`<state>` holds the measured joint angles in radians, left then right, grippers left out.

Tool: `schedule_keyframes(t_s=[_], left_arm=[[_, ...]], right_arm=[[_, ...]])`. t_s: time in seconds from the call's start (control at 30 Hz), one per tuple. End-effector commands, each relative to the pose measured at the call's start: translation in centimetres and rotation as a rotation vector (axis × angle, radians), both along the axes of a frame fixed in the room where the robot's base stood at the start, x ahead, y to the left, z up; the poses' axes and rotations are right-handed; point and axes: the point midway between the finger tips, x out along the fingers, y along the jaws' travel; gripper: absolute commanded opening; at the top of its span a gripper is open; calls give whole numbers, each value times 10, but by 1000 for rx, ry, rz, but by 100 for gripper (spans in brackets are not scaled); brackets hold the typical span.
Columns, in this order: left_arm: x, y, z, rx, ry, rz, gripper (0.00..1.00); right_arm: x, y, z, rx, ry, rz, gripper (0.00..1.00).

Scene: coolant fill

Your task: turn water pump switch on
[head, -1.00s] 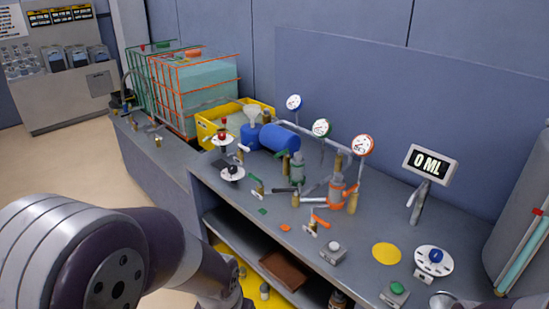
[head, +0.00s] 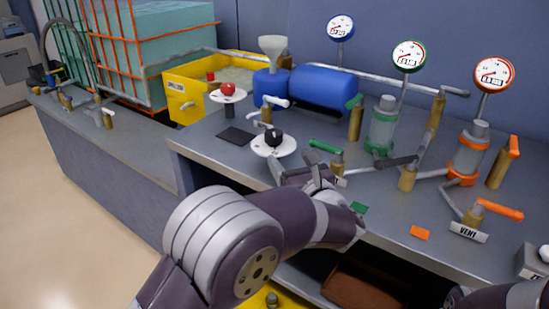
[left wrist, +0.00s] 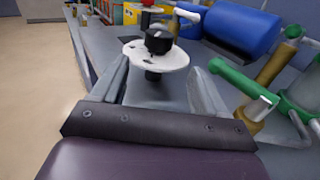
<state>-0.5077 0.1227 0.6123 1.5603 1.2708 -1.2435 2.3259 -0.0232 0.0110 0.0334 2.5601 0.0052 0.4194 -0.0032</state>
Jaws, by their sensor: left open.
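A black rotary knob (head: 274,137) stands on a round white dial plate (head: 262,149) near the left end of the workbench. The same knob (left wrist: 159,41) and plate (left wrist: 150,55) show in the left wrist view, ahead of and between my fingers. A second round plate with a red knob (head: 228,88) is behind it. I cannot read which knob is the water pump switch. My left gripper (head: 302,172) is open and empty, just in front of the black-knob dial; its spread fingers also show in the left wrist view (left wrist: 158,75). My right gripper is out of view.
A green-handled valve (head: 326,147) stands close right of my left gripper. A yellow bin (head: 183,98), a blue tank (head: 322,88) and gauges (head: 409,56) are behind. An orange-handled vent valve (head: 498,209) is at right. A shelf with a brown tray (head: 362,289) lies below.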

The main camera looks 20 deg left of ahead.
Motion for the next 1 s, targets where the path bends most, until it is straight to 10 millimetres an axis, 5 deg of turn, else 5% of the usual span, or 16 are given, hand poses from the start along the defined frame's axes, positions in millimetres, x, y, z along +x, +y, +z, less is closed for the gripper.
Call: schedule_keyframes(t_s=[0.5, 0.9, 0.93, 1.0], left_arm=[[87, 66, 1, -15, -15, 13, 74], [100, 75, 1, -12, -14, 10, 74], [100, 75, 1, -13, -14, 10, 70], [100, 75, 1, -12, -14, 10, 48]], right_arm=[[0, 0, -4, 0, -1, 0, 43], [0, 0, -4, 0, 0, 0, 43], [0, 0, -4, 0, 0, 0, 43], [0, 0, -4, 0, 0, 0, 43]])
